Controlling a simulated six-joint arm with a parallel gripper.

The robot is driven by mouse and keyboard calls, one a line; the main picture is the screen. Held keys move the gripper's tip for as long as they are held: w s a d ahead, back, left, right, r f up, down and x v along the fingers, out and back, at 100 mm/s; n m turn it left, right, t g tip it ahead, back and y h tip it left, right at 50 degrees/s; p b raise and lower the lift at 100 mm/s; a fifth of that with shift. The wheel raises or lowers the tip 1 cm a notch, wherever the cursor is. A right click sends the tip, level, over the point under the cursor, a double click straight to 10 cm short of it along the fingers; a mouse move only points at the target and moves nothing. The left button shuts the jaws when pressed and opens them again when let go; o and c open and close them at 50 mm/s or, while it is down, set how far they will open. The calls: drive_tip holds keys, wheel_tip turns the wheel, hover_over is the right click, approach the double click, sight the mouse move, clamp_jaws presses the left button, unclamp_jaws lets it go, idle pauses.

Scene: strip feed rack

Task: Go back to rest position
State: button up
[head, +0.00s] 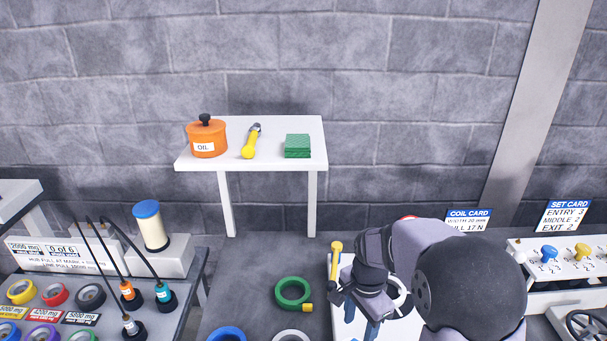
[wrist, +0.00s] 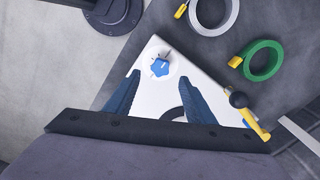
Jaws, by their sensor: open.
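My gripper (head: 361,322) hangs over a white panel (head: 343,268) at the lower middle of the head view, its two blue fingers pointing down. In the wrist view my gripper (wrist: 160,78) is open, with its fingers apart and nothing held between them. Whether a finger touches the panel I cannot tell. My arm hides much of the panel in the head view.
A yellow lever (head: 336,248) stands close to the left of my wrist. A green coil (head: 293,293) and a blue coil (head: 227,334) lie on the floor. A bench with tape rolls (head: 55,294) is at left; a knob rack (head: 550,250) is at right. A white table (head: 265,160) stands behind.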

drive_tip(key=s+d+r+n, duration=0.1)
drive_tip(key=s+d+n, duration=0.1)
drive_tip(key=s+n, duration=1)
drive_tip(key=s, duration=0.4)
drive_tip(key=shift+s, duration=0.15)
idle(0.8)
wheel_tip(320, 180, down, 13)
drive_tip(key=b, duration=1.3)
drive_tip(key=shift+r, duration=0.15)
drive_tip(key=shift+c, duration=0.6)
